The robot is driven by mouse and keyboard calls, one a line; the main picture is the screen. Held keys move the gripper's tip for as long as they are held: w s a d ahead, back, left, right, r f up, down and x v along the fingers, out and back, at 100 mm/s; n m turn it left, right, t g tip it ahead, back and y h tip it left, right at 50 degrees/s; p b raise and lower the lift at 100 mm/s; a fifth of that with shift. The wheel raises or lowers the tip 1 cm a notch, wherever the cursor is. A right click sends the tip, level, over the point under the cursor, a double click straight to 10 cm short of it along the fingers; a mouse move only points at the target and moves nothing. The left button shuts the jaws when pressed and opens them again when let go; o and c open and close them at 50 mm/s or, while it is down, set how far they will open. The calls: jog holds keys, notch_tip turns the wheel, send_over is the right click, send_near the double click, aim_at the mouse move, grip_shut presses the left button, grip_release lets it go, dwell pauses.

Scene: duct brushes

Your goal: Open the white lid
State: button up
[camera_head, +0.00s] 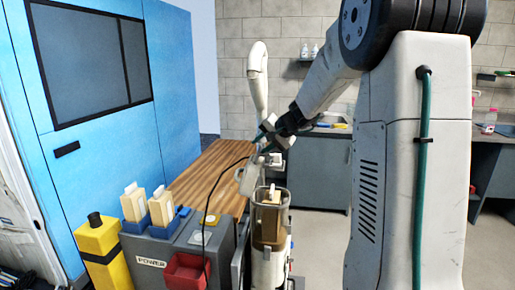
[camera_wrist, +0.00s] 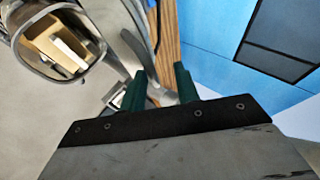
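The white lid (camera_head: 247,178) stands raised and tilted beside the open mouth of a canister (camera_head: 269,222) in the head view. The canister's rim shows at the upper left of the wrist view (camera_wrist: 25,42), with a pale wooden piece (camera_wrist: 68,40) inside. The pale curved part running down toward my fingers in the wrist view looks like the lid (camera_wrist: 129,22). My gripper (camera_head: 262,150) is just above the lid. Its green fingertips (camera_wrist: 160,78) stand apart, with a pale part low between them; I cannot tell whether they touch it.
A wooden bench top (camera_head: 205,178) lies behind. A grey box with a red bin (camera_head: 186,270), blue holders with pale brushes (camera_head: 161,206) and a yellow post (camera_head: 101,250) stand left of the canister. A white curved pipe (camera_head: 258,75) rises behind my gripper. A black cable hangs nearby.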

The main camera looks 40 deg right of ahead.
jog(key=v, duration=0.4)
jog(key=shift+s+d+r, duration=0.1)
jog(key=shift+s+r, duration=0.15)
jog(key=shift+r, duration=0.1)
jog(key=s+a+f+n+g, duration=0.1)
jog(key=s+a+n+g, duration=0.1)
jog(key=s+a, duration=0.6)
jog(key=s+a+f+n+g+h, duration=0.1)
jog(key=s+a+n, duration=0.4)
jog(key=s, duration=1)
jog(key=s+a+f+n+g+h, duration=0.1)
jog(key=s+a+f+n+g, duration=0.2)
jog(key=s+a, duration=0.8)
jog(key=shift+s+a+f+n+g, duration=0.15)
jog(key=shift+s+a+n+g, duration=0.3)
jog(key=shift+g, duration=0.75)
jog(key=shift+s+d, duration=0.1)
jog(key=shift+s, duration=0.05)
